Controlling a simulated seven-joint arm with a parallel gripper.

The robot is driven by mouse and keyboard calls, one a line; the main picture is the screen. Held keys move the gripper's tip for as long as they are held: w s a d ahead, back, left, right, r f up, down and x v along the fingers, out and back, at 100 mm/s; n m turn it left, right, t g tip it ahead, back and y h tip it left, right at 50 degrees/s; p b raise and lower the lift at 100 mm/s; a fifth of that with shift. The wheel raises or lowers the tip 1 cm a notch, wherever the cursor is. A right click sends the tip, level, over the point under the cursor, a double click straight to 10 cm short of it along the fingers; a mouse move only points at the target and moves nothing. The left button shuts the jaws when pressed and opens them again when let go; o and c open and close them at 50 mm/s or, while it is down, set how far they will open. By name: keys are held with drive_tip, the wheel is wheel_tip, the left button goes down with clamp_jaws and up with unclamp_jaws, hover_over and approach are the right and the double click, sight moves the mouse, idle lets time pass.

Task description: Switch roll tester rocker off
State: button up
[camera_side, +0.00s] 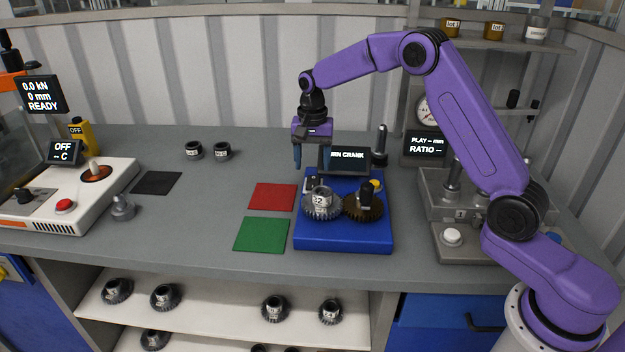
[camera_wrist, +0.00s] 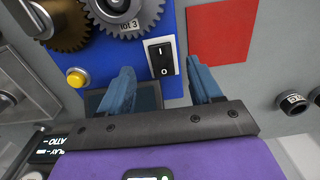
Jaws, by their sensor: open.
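The blue roll tester (camera_side: 343,238) stands in the middle of the bench, with a steel gear (camera_side: 321,205) and a brown gear (camera_side: 364,208) on it. Its black rocker (camera_wrist: 161,58), in a white frame marked I and O, shows in the wrist view; I cannot tell which side is pressed. In the side view the rocker (camera_side: 312,184) is small, behind the steel gear. My gripper (camera_side: 311,160) is open and empty above the tester's back left. In the wrist view my gripper (camera_wrist: 165,78) has its blue fingers apart, on either side of the rocker's lower end.
The tester's screen (camera_side: 346,159), partly hidden by my finger, ends in "RN CRANK". A yellow button (camera_wrist: 77,77) is beside the gears. Red (camera_side: 273,197) and green (camera_side: 262,234) mats lie left of the tester. A grey fixture (camera_side: 440,190) stands right.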

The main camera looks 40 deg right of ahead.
sight(313, 179)
drive_tip(key=shift+f, duration=3.1)
